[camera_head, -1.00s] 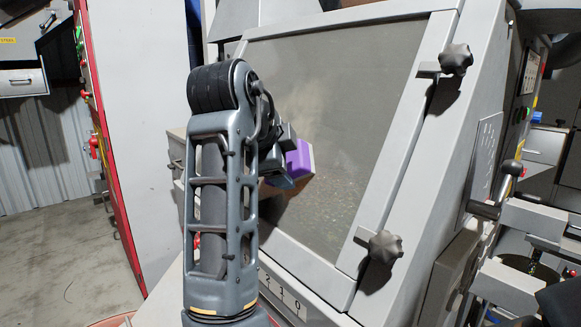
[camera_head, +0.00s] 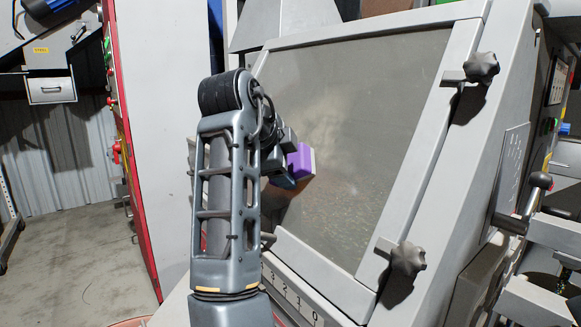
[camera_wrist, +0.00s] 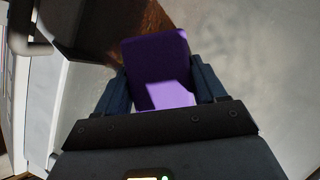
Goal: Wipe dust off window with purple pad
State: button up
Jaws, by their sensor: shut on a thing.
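The purple pad (camera_head: 300,161) is at the window's left-centre in the head view, with a pale layer on its side facing the glass. It also shows in the wrist view (camera_wrist: 155,60) between the two fingers. My gripper (camera_head: 284,170) is shut on the pad; its dark fingers flank the pad in the wrist view (camera_wrist: 160,90). The window (camera_head: 370,120) is a tilted grey pane in a light frame. A hazy tan patch of dust lies above and right of the pad, and a speckled brownish area lies below it. I cannot tell whether the pad touches the glass.
Two star-shaped knobs, an upper one (camera_head: 482,68) and a lower one (camera_head: 408,257), stick out from the window's right frame. A lever handle (camera_head: 538,181) stands at the right. A red-edged grey cabinet (camera_head: 155,120) is at the left. Open floor lies at far left.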

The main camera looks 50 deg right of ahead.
aim_at(312, 161)
jog(key=shift+w+d, duration=0.45)
jog(key=shift+w, duration=1.05)
jog(key=shift+w+d, duration=0.5)
jog(key=shift+w, duration=0.95)
jog(key=shift+w+d, duration=0.45)
jog(key=shift+w, duration=1.05)
jog(key=shift+s+d+r+p, duration=0.1)
jog(key=shift+d+r+p, duration=0.2)
jog(key=shift+r+p, duration=0.25)
jog(key=shift+s+d+r+p, duration=0.1)
jog(key=shift+d+r+p, duration=0.25)
jog(key=shift+r, duration=0.4)
jog(key=shift+s+a+f, duration=0.1)
jog(key=shift+s+a, duration=0.2)
jog(key=shift+s, duration=0.75)
jog(key=shift+s+a+r, duration=0.1)
jog(key=shift+s+a, duration=0.2)
jog(key=shift+s, duration=0.75)
jog(key=shift+s+a+f, duration=0.1)
jog(key=shift+s+a, duration=0.2)
jog(key=shift+s, duration=0.75)
jog(key=shift+s+a, duration=0.3)
jog(key=shift+s, duration=0.6)
jog(key=shift+s+a, duration=0.3)
jog(key=shift+s, duration=0.6)
jog(key=shift+s+a, duration=0.2)
jog(key=shift+s, duration=0.7)
jog(key=shift+s+a, duration=0.2)
jog(key=shift+s, duration=0.7)
